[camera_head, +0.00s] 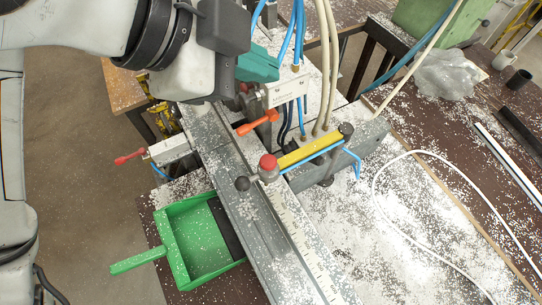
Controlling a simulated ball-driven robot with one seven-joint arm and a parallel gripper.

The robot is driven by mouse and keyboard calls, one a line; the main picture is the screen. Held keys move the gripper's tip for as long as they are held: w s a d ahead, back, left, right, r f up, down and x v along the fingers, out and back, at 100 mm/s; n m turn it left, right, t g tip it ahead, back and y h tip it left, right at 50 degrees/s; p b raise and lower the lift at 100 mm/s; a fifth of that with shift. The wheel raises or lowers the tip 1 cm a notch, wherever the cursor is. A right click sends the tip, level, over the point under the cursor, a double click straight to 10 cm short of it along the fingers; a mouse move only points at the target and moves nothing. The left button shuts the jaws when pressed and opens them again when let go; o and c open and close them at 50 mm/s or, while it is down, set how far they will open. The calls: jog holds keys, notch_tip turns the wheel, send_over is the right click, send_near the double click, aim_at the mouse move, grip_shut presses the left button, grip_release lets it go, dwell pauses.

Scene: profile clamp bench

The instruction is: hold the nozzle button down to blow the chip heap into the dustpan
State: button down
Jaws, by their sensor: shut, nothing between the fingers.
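White chips (288,270) cover the profile and bench; I cannot pick out one clear heap. My gripper (238,100) is at the upper middle, shut and empty, above and left of the button and apart from it. My wrist partly hides its fingers.
An orange lever (257,123) and a white valve block (288,91) with blue and beige hoses stand close by the gripper. A red-handled clamp (131,157) is at left. A white cable (376,190) loops across the chip-covered right side. A plastic bag (446,74) lies at upper right.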

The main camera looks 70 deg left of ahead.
notch_tip(320, 180, down, 2)
jog(key=b, duration=0.8)
send_over(264, 164)
notch_tip(264, 164, down, 7)
jog(key=shift+r, duration=0.15)
notch_tip(264, 164, down, 9)
jog(key=b, duration=0.6)
dwell(1.7)
jog(key=shift+f+b, duration=0.35)
jog(key=shift+b, duration=0.1)
jog(key=shift+f+b, duration=0.55)
jog(key=shift+f, duration=0.05)
dwell(2.8)
